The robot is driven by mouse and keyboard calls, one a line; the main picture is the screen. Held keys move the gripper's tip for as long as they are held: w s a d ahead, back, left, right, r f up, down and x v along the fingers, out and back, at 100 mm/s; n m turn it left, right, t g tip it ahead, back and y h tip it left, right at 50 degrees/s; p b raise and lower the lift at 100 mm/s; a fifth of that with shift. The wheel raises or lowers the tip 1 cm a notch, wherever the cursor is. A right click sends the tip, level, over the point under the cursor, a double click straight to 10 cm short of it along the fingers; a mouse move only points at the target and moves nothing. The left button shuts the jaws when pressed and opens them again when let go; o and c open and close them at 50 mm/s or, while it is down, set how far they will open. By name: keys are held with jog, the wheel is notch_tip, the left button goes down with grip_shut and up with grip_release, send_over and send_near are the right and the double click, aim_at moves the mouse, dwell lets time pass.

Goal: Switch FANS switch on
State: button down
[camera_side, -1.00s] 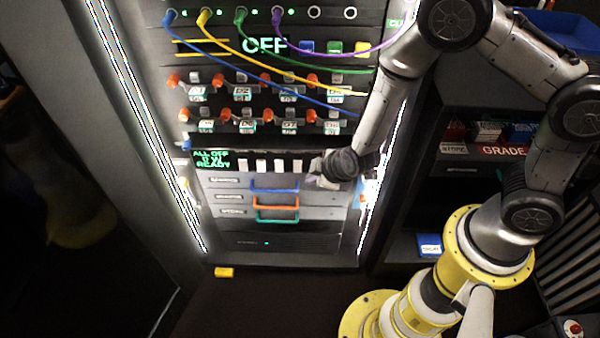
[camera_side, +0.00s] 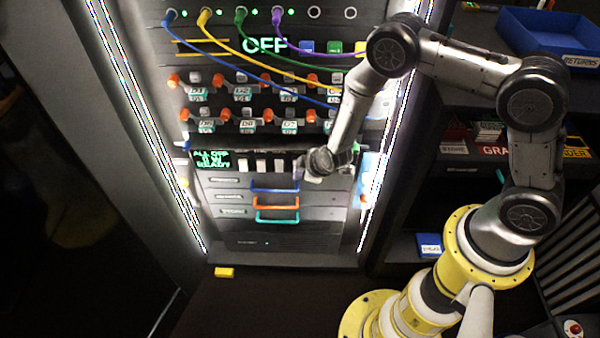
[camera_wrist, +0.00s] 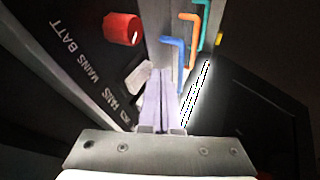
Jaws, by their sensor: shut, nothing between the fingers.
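A row of white switches (camera_side: 262,166) sits beside the green-lit display (camera_side: 212,159), which reads ALL OFF, 0 W, READY. In the wrist view a FANS label (camera_wrist: 107,98) shows on the dark panel, with a white switch (camera_wrist: 138,76) near it. I cannot tell for sure which switch the label belongs to, nor its position. My gripper (camera_side: 299,174) is at the right end of the row, partly hiding it. In the wrist view its pale fingers (camera_wrist: 160,88) are shut and empty, close beside the white switch; contact cannot be told.
Blue, orange and teal handles (camera_side: 275,188) stick out of drawers below the switches. A red knob (camera_wrist: 122,28) stands out of the panel. Cables (camera_side: 285,75) hang across the upper rack. Shelves with a blue tray (camera_side: 545,35) stand at the right.

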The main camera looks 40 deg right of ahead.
jog(key=shift+w+d+f, duration=0.1)
jog(key=shift+w+d, duration=0.1)
dwell(0.3)
jog(key=shift+r, duration=0.85)
jog(key=s+a+r, duration=0.3)
jog(key=s+r, duration=0.5)
jog(key=shift+s+a+r, duration=0.25)
jog(key=shift+s, duration=0.15)
